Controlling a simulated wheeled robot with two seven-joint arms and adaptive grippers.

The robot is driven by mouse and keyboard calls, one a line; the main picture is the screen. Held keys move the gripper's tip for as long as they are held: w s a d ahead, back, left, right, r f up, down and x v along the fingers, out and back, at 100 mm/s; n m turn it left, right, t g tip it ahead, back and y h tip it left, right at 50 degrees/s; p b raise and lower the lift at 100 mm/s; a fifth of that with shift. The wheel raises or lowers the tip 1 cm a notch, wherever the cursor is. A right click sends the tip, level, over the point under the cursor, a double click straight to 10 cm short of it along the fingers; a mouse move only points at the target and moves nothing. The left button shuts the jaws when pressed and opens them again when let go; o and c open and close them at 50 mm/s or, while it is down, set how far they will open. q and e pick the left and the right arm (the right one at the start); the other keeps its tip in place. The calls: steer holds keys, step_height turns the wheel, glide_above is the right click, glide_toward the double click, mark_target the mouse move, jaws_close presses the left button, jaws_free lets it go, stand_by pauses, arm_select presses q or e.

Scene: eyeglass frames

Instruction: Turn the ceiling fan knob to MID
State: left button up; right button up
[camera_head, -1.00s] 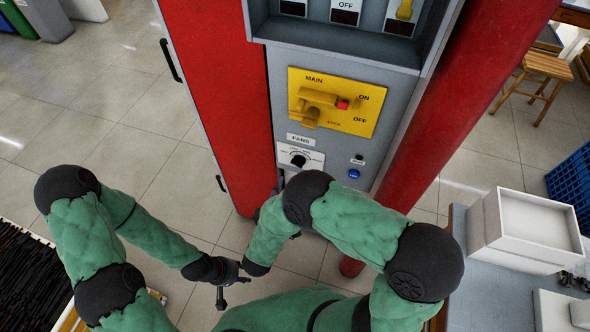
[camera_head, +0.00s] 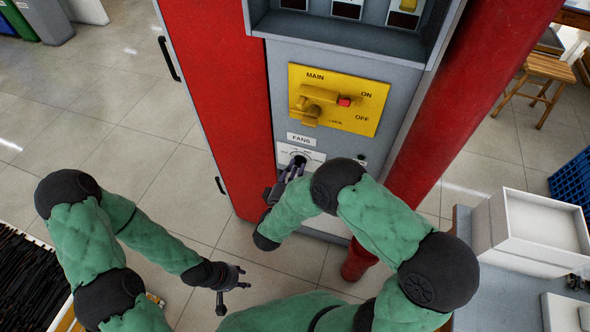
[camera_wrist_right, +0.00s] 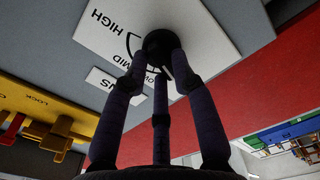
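The ceiling fan knob is a round black dial, seen in the right wrist view (camera_wrist_right: 160,44), on a white plate (camera_wrist_right: 195,25) with HIGH and MID printed beside it. Other lettering is partly covered by a finger. The setting of the knob cannot be told. In the head view, my right gripper (camera_head: 290,172) is in front of the FANS plate (camera_head: 312,156) and hides most of the knob. In the right wrist view, its fingertips (camera_wrist_right: 160,65) lie around the knob's near edge; contact is unclear. My left gripper (camera_head: 233,285) hangs open and empty over the floor.
The yellow MAIN switch plate (camera_head: 365,108) with its lever is just above the FANS label. A red post (camera_head: 445,120) flanks the panel on the right and a red cabinet side (camera_head: 215,100) on the left. Open tiled floor (camera_head: 110,140) lies left.

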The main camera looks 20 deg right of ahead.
jaws_close()
steer(key=shift+m, duration=0.3)
steer(key=m, duration=0.4)
steer(key=shift+s+d+m+p, duration=0.1)
steer(key=shift+m+p, duration=0.2)
steer(key=shift+p, duration=0.05)
steer(key=m, duration=0.2)
steer(key=shift+m, duration=0.4)
steer(key=m, duration=0.3)
steer(key=shift+s+d+f+m, duration=0.1)
steer(key=shift+m, duration=0.2)
steer(key=m+b, duration=0.1)
steer(key=m, duration=0.3)
steer(key=shift+d+f, duration=0.1)
steer(key=shift+m+b, duration=0.45)
steer(key=shift+m, duration=1.55)
